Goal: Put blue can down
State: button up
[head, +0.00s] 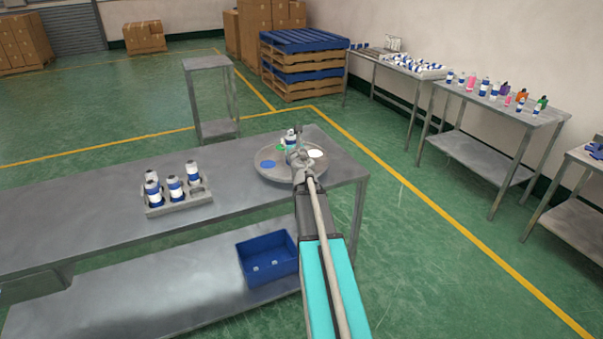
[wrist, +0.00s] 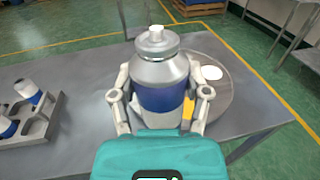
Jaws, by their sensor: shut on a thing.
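The blue can (wrist: 160,75) is silver with a blue band and a pale cap. It fills the middle of the wrist view, upright. My gripper (wrist: 160,97) is shut on it, one finger on each side. In the head view my gripper (head: 299,160) is over the round grey tray (head: 264,174), with the top of the can (head: 290,136) showing behind it. The tray carries a blue disc (head: 267,164), a green disc (head: 280,148) and a white disc (head: 315,153). A yellow patch (wrist: 187,113) shows beside the can. I cannot tell whether the can's base touches the tray.
A grey rack (head: 178,206) with several blue-and-white cans stands left of the tray on the metal table (head: 90,215). A blue bin (head: 268,262) is on the lower shelf. Side tables with bottles (head: 500,105) stand far right.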

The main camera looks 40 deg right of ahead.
jog(key=w+d+f+b, duration=0.8)
jog(key=d+f+b, duration=0.1)
jog(key=d, duration=0.1)
jog(key=shift+d, duration=0.3)
jog(key=shift+f, duration=0.15)
dwell(0.5)
jog(key=shift+w+d+f+b, duration=0.1)
jog(key=shift+d+f+b, duration=0.05)
jog(key=shift+f+b, duration=0.85)
jog(key=shift+w+d+f+b, duration=0.1)
jog(key=shift+d+f+b, duration=0.05)
jog(key=shift+f+b, duration=0.85)
jog(key=shift+r, duration=0.1)
